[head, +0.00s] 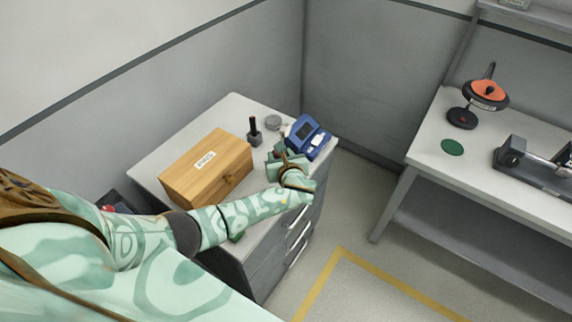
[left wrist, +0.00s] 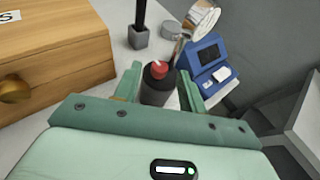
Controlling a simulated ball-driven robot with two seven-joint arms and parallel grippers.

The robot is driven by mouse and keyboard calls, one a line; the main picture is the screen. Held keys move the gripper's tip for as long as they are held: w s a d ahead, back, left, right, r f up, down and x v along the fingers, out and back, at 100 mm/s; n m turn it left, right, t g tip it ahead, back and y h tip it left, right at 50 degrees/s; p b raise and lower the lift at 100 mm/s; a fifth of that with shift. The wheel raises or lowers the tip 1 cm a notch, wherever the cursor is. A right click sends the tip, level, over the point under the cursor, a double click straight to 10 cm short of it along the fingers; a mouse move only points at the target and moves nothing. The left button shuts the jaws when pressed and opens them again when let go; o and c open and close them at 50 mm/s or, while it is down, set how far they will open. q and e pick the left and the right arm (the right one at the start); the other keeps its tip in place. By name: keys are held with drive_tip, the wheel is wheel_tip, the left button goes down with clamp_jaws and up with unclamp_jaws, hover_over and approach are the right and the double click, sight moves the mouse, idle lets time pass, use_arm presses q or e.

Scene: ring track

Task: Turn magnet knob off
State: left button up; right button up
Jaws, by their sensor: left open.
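A dark, upright cylinder (left wrist: 157,88) with a red knob (left wrist: 159,67) on top stands in the middle of the left wrist view. I take the red part as the magnet knob; its setting cannot be read. My left gripper (left wrist: 161,86) is open, with one finger on each side of the cylinder; whether they touch it I cannot tell. In the head view my left gripper (head: 284,161) is over the right part of the grey cabinet top, in front of the blue device, and the knob cannot be made out there. My right gripper is not in view.
A wooden box (head: 204,168) stands left of my gripper. Behind are a black-handled block (head: 254,132), a grey tin (head: 273,122) and a blue device (head: 307,137). A round, pale-faced piece (left wrist: 203,20) is near that device. A separate table (head: 425,130) stands right, across open floor.

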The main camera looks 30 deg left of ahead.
use_arm(q)
drive_tip(key=p+v, duration=0.2)
drive_tip(key=v, duration=1.3)
drive_tip(key=shift+s+d, duration=0.15)
drive_tip(key=shift+s, duration=0.05)
drive_tip(key=shift+r, duration=0.1)
